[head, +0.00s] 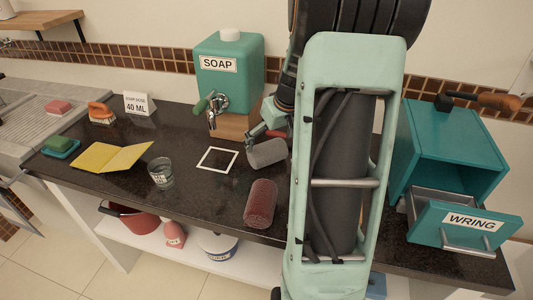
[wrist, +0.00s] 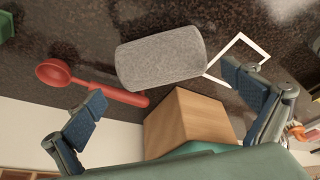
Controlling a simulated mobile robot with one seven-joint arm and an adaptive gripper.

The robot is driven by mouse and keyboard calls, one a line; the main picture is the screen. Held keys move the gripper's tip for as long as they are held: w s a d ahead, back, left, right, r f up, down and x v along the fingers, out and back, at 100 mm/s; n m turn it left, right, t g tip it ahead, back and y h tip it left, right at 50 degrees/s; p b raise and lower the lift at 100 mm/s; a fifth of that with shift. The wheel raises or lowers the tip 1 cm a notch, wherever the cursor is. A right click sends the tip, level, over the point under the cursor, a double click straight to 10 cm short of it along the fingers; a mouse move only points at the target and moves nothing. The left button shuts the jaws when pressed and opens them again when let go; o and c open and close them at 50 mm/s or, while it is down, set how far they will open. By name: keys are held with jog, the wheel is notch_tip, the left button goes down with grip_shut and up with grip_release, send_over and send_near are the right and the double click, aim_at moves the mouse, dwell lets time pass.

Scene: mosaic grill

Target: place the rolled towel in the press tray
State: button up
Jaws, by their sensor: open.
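Two rolls lie on the dark counter: a grey roll (head: 267,153) and a dark red roll (head: 261,203) nearer the front edge. In the wrist view the grey roll (wrist: 160,62) lies beyond my gripper (wrist: 170,100), whose fingers are spread wide with nothing between them touching. In the head view my gripper is mostly hidden behind my arm, close to the grey roll. The press (head: 460,143), a teal box with a lever, stands at the right. Its tray (head: 455,228), labelled WRING, is pulled out; my arm hides its left surroundings.
A red scoop (wrist: 95,83) lies beside the grey roll. A wooden block (wrist: 188,120) stands close, under the soap dispenser (head: 228,78). A white square outline (head: 217,160), glass (head: 161,173) and yellow cloth (head: 108,157) are to the left.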

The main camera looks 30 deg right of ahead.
aim_at(269, 146)
jog(key=shift+x, duration=2.95)
jog(key=shift+s+a, duration=0.2)
jog(key=c, duration=1.3)
